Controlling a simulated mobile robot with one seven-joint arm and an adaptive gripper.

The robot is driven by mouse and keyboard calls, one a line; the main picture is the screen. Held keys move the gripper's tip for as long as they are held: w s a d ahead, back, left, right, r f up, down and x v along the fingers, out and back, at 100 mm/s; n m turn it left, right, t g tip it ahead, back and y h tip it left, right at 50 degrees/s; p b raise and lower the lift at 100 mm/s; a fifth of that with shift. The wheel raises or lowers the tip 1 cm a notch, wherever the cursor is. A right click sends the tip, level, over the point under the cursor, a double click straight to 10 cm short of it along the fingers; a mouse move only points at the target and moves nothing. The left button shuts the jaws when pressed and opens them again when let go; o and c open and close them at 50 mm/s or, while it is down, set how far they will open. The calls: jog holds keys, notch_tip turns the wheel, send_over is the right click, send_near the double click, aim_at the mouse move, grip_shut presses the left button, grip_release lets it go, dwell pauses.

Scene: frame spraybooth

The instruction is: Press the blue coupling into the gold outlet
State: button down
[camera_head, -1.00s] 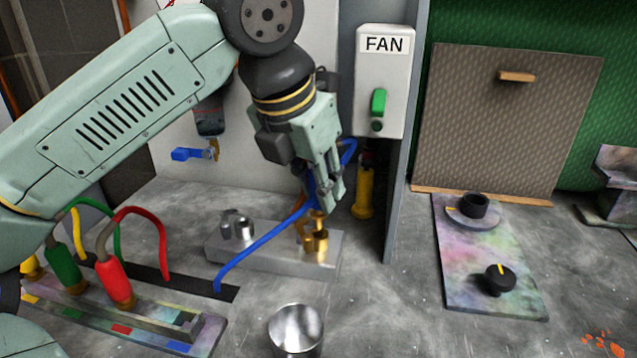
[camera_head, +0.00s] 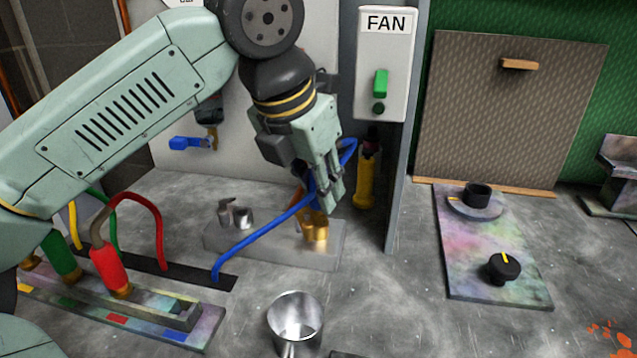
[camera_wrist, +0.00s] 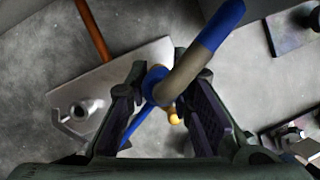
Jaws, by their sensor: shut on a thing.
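My gripper (camera_head: 328,202) is shut on the blue coupling (camera_wrist: 156,78), with one finger on each side of it in the wrist view. In the head view the fingers hide most of the coupling. The gold outlet (camera_head: 314,232) stands on a grey metal block (camera_head: 270,246), directly below my fingertips. In the wrist view only a bit of gold (camera_wrist: 175,118) shows beside the coupling. I cannot tell whether coupling and outlet touch. A blue hose (camera_head: 260,234) runs from the coupling down to the lower left.
A silver fitting (camera_head: 236,216) sits on the block's left. A yellow cylinder (camera_head: 366,182) stands behind right, by a wall edge. A metal cup (camera_head: 295,318) stands in front. Red (camera_head: 110,268) and green (camera_head: 62,255) couplings with hoses are at left. A knob panel (camera_head: 468,250) lies right.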

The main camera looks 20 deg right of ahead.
jog(key=shift+f+b, duration=0.35)
jog(key=shift+f, duration=0.2)
jog(key=c, duration=1.3)
grip_release()
jog(key=shift+c, duration=0.2)
jog(key=v, duration=1.2)
